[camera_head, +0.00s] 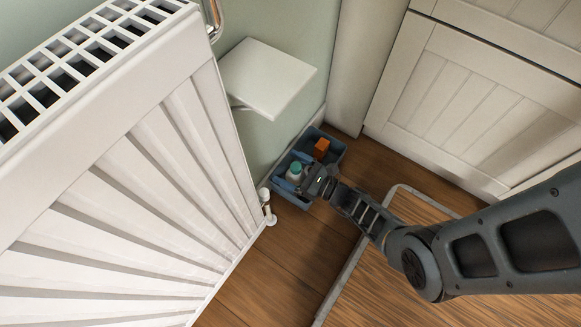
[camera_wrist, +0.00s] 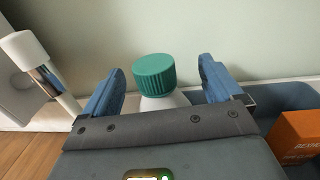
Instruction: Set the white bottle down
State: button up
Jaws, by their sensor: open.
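The white bottle (camera_head: 294,175) with a green cap stands upright in a blue-grey bin on the floor in the head view. In the wrist view its ribbed green cap (camera_wrist: 154,75) and white shoulder show between the two blue fingers of my gripper (camera_wrist: 160,85). The fingers are apart, with a gap on each side of the cap. In the head view my gripper (camera_head: 305,178) is low at the bin, just right of the bottle. The bottle's lower body is hidden by my gripper.
The blue-grey bin (camera_head: 333,155) also holds an orange box (camera_head: 321,147), which shows at the right in the wrist view (camera_wrist: 299,135). A white radiator (camera_head: 130,180) and its valve (camera_head: 268,207) are left of the bin. A white shelf (camera_head: 268,75) juts from the wall above.

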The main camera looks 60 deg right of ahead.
jog(key=shift+r, duration=0.1)
jog(key=shift+r, duration=0.55)
jog(key=s+p, duration=0.2)
jog(key=s, duration=1)
jog(key=s+a+r+n+g+y, duration=0.1)
jog(key=s+a+n+g+y, duration=0.1)
jog(key=s+a+n+g, duration=0.95)
notch_tip(320, 180, up, 36)
jog(key=n+t+h, duration=0.3)
jog(key=n+t, duration=0.5)
jog(key=n, duration=1.5)
jog(key=shift+w+n, duration=0.35)
jog(key=shift+w, duration=0.05)
jog(key=shift+a+f, duration=0.1)
